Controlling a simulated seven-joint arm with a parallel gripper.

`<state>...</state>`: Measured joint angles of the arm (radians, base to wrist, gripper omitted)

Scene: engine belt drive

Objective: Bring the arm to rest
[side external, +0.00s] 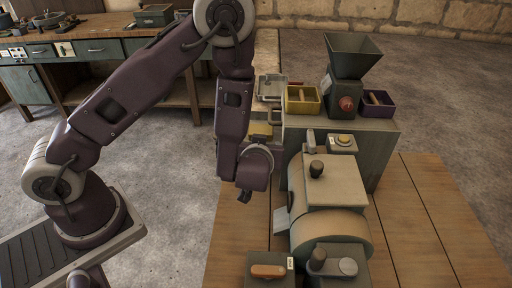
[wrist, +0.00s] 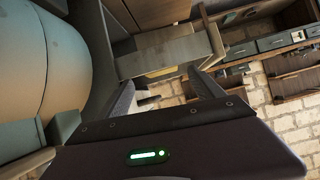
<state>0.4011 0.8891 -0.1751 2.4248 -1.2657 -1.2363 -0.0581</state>
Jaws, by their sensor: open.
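My gripper (side external: 244,196) hangs from my bent arm, over the wooden platform and just left of the engine. In the wrist view my gripper (wrist: 165,88) shows two fingers spread apart with nothing seen between them. The engine (side external: 330,236) is a rounded tan and grey drum with a flat, pale box cover and a dark knob on top. Its rounded side also fills the left of the wrist view (wrist: 45,70). A belt cannot be made out in either view.
A grey bench (side external: 372,140) behind the engine carries a dark hopper machine (side external: 347,88), a yellow bin (side external: 301,100) and a purple bin (side external: 378,105). Control boxes (side external: 268,270) stand at the front. A workbench (side external: 100,48) is at the back left. Bare planks (side external: 435,215) lie right.

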